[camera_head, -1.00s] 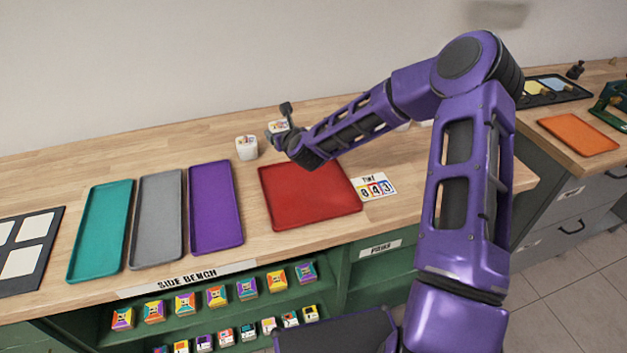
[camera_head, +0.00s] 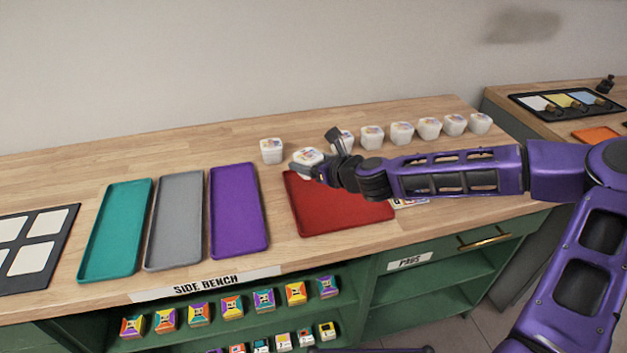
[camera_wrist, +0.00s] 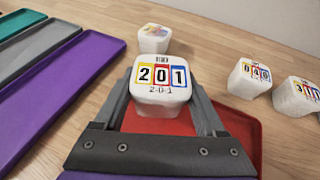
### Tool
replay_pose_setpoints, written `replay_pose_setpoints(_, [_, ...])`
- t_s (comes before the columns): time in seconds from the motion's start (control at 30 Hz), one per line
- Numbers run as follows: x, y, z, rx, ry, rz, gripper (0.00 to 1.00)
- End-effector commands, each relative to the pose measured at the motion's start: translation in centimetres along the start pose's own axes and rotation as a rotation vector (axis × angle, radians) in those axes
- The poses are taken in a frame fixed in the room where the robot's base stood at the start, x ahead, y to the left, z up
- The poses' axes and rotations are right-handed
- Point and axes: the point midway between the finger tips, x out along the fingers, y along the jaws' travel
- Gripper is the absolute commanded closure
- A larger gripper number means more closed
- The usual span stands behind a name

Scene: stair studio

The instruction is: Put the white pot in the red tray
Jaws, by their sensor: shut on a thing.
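The white pot (camera_head: 306,157), with a label reading 201 on its top, is held in my gripper (camera_head: 322,160). In the wrist view the pot (camera_wrist: 160,98) sits between the two fingers (camera_wrist: 164,108), which are shut on its sides. The red tray (camera_head: 345,217) lies on the bench; the pot shows over the tray's back left corner, and my forearm hides part of the tray. I cannot tell the exact gap between pot and tray.
Another white pot (camera_head: 271,151) stands left behind the held one. Several more white pots (camera_head: 429,127) stand in a row behind my arm. Purple (camera_head: 238,212), grey (camera_head: 178,225) and teal (camera_head: 117,235) trays lie to the left, looking empty. A price card is partly hidden.

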Motion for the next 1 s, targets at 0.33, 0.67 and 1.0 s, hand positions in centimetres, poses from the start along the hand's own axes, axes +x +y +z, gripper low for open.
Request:
replay_pose_setpoints(0.33, [1.5, 0.1, -3.6, 0.002, 0.000, 0.001, 0.88])
replay_pose_setpoints(0.67, [1.7, 0.0, -3.9, 0.000, -0.001, -0.001, 0.88])
replay_pose_setpoints(1.0, [1.7, 0.0, -4.0, 0.000, 0.000, -0.001, 0.00])
